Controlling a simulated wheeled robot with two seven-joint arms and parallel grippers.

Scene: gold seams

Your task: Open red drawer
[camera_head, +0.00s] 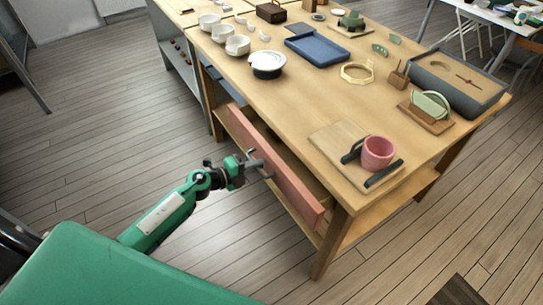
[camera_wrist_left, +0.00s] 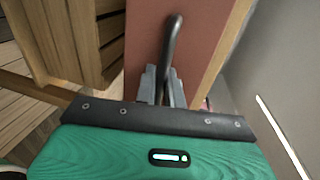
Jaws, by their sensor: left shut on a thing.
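The red drawer (camera_head: 284,176) is in the long side of the wooden table in the head view. Its front stands out from the table side, with a gap behind its top edge, so it is partly open. The red front also fills the middle of the left wrist view (camera_wrist_left: 143,42). My left gripper (camera_head: 257,166) is at the drawer front. In the left wrist view its fingers (camera_wrist_left: 162,88) are shut on the dark bar handle (camera_wrist_left: 172,40). My right gripper is in neither view.
The wooden table (camera_head: 310,95) carries a blue tray (camera_head: 318,50), white bowls (camera_head: 237,44), a pink pot (camera_head: 377,152) on a board, and a grey box (camera_head: 460,82). A table leg (camera_head: 330,243) stands right of the drawer. The plank floor (camera_head: 110,110) left of the drawer is clear.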

